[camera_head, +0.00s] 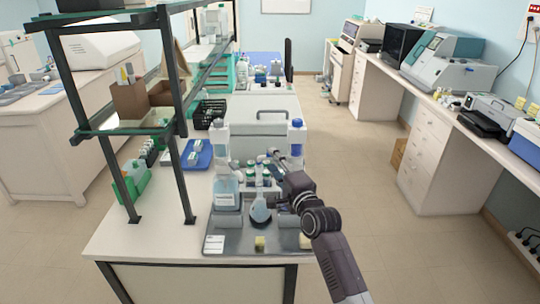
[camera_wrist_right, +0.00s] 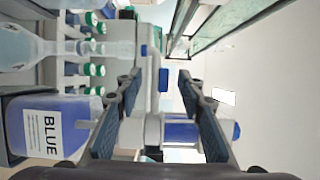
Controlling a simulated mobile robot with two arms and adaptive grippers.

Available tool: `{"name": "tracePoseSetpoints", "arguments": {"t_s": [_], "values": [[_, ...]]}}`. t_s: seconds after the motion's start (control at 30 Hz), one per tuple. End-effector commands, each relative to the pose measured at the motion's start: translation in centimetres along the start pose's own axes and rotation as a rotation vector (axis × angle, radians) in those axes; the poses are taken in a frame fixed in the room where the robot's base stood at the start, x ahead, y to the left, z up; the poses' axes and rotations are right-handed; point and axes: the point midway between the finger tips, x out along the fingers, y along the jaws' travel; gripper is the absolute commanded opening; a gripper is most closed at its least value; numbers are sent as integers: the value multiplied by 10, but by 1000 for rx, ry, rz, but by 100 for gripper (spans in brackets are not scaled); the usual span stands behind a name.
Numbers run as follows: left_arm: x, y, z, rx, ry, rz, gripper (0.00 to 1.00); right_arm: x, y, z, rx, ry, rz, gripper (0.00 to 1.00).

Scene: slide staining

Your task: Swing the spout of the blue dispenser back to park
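The blue dispenser shows in the right wrist view as a blue bottle (camera_wrist_right: 45,125) labelled BLUE, a white pump head (camera_wrist_right: 152,130) and a blue knob (camera_wrist_right: 230,130). Its white spout (camera_wrist_right: 150,65) with blue parts extends away from the head, between the finger lines. In the head view its blue top (camera_head: 297,123) shows behind my right gripper, and the lower bottle is mostly hidden. My right gripper (camera_head: 273,157) is open. Its dark fingers (camera_wrist_right: 160,105) stand apart on either side of the spout, and I cannot tell whether they touch it. My left gripper is not in view.
A second dispenser (camera_head: 227,190) with pale liquid stands left on the grey tray (camera_head: 240,236). A round flask (camera_head: 260,209) stands between, with green-capped bottles (camera_head: 252,171) behind. A shelf frame (camera_head: 178,160) rises at left. The floor to the right is clear.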

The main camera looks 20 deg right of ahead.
Motion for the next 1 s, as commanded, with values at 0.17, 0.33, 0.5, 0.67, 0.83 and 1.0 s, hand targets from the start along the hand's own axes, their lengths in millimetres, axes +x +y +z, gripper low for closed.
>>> {"name": "tracePoseSetpoints", "arguments": {"t_s": [0.17, 0.33, 0.5, 0.67, 0.83, 1.0], "values": [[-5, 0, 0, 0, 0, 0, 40, 20, -1, 0, -1, 0, 1, 36], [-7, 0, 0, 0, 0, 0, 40, 29, 0, -1, -2, 1, 1, 36], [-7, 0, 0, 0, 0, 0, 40, 31, 1, -1, -2, 1, 2, 36], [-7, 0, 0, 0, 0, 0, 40, 31, 1, -1, -2, 1, 2, 36], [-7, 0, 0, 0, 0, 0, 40, 31, 1, -1, -2, 1, 1, 18], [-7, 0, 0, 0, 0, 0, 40, 31, 1, 0, -2, 1, 2, 0]]}}
